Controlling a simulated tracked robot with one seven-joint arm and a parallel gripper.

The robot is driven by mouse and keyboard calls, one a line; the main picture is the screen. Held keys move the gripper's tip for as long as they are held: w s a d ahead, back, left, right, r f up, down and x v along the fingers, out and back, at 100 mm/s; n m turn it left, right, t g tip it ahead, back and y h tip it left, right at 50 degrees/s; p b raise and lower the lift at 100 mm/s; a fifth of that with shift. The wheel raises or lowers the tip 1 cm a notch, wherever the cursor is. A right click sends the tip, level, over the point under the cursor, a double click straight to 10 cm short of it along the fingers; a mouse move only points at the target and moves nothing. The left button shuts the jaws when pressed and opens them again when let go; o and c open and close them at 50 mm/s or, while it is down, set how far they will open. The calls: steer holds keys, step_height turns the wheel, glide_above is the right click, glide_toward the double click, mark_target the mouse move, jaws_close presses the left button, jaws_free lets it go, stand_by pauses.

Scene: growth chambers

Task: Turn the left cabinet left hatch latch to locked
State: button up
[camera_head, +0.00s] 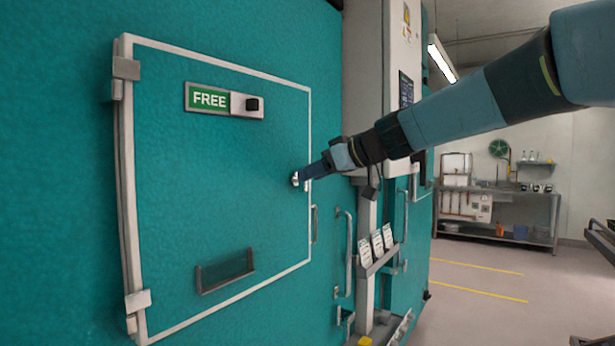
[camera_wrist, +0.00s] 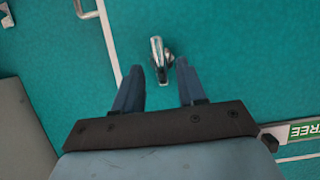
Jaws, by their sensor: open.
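The hatch (camera_head: 215,190) is a teal panel with a pale frame and hinges on its left side, and it looks shut. Its latch (camera_head: 295,179) is a small metal handle near the hatch's right edge. In the wrist view the latch (camera_wrist: 158,58) is a shiny lever just ahead of the fingertips, in the gap between them. My gripper (camera_head: 305,175) reaches in from the right, and its two fingers (camera_wrist: 158,72) are open with nothing between them but the latch ahead. The head view hides part of the latch behind the fingers.
A vertical grab handle (camera_head: 344,254) and a card rack (camera_head: 375,258) stand right of the hatch. The floor (camera_head: 480,290) at right is open.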

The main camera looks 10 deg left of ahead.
steer(key=shift+x, duration=1.1)
steer(key=shift+c, duration=0.2)
jaws_close()
